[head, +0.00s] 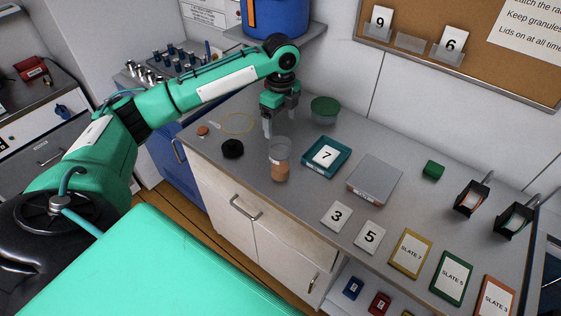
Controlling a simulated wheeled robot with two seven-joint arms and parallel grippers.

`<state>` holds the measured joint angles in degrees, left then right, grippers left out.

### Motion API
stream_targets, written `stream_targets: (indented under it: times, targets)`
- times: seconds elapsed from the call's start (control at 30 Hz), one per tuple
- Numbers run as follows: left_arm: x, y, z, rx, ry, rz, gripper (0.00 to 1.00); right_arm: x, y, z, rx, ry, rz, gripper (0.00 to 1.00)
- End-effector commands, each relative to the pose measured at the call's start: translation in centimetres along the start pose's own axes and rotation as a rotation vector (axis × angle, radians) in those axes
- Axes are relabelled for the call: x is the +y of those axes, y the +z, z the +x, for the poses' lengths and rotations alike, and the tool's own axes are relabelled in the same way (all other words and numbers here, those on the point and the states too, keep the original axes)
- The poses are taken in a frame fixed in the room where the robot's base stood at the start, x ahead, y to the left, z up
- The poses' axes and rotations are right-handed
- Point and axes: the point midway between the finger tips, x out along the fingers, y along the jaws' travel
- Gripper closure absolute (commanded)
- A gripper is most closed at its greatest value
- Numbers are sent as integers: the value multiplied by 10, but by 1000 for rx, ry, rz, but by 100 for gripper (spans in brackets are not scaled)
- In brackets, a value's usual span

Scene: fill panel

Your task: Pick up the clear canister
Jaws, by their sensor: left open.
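The clear canister (279,160) stands upright on the grey bench, with a brownish-orange fill in its lower part. No lid shows on it. My left gripper (268,130) points down just behind and above the canister. Its fingers look apart, and nothing shows between them. In this view a finger ends near the canister's rim; I cannot tell whether they touch. My right gripper is not in view.
A black round piece (232,148) lies left of the canister. A teal tray (333,143) with a card 7 stands right of it, and a green-lidded tub (324,110) behind. A grey box (374,182), cards and coloured slates fill the right side.

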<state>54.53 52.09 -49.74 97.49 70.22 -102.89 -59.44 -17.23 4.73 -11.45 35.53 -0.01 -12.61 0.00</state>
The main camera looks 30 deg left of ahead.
Motion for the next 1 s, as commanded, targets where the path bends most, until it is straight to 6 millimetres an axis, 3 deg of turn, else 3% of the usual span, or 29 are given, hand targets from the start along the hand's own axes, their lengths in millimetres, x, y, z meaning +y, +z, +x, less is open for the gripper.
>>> stream_targets:
  times: [0.23, 0.53, 0.8, 1.0]
  targets:
    - [0, 0, 44, 1, 3, -2, 16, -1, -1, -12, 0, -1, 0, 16]
    - [2, 0, 67, 0, 3, -2, 16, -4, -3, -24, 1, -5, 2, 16]
    - [3, 0, 103, 0, 1, -1, 16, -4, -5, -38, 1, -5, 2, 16]
    - [3, 0, 109, -1, -1, -1, 16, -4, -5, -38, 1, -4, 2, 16]
